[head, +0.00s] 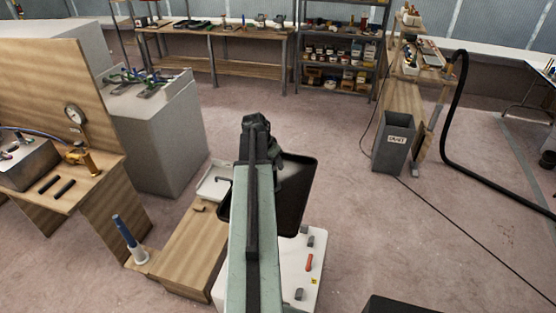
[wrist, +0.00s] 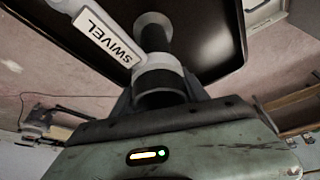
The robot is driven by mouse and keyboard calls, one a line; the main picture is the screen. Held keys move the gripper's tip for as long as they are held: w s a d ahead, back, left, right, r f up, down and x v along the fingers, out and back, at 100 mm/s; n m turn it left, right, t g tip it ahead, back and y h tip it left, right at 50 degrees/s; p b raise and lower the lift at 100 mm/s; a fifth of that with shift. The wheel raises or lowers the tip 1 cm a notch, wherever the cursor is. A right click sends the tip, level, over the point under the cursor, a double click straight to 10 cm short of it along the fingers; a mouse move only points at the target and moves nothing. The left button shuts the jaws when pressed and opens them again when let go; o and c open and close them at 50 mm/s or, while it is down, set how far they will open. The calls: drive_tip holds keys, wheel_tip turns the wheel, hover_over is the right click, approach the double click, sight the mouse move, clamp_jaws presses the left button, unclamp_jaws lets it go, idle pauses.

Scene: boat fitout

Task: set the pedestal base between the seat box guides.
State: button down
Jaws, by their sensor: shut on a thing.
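In the wrist view my gripper (wrist: 159,92) is shut on a dark post with a white collar (wrist: 158,62), which I take to be the pedestal base. A white lever marked SWIVEL (wrist: 108,38) sticks out from its collar. The post runs to a dark plate with rounded corners (wrist: 215,38). In the head view the dark plate (head: 293,205) is tilted beside my arm, and my arm hides part of it. My gripper's fingers are hidden there. I cannot clearly make out the seat box guides.
Left of my arm are a wooden box (head: 188,240), a white tray (head: 213,187) and a blue post (head: 127,231). A grey bin (head: 392,150) stands right, with open floor before it.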

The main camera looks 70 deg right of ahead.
wheel_tip(320, 180, down, 51)
drive_tip(key=b, duration=5.1)
drive_tip(key=shift+d, duration=0.15)
drive_tip(key=shift+f, duration=0.15)
wheel_tip(320, 180, down, 9)
drive_tip(key=b, duration=0.9)
drive_tip(key=shift+f, duration=0.15)
drive_tip(key=c, duration=0.5)
unclamp_jaws()
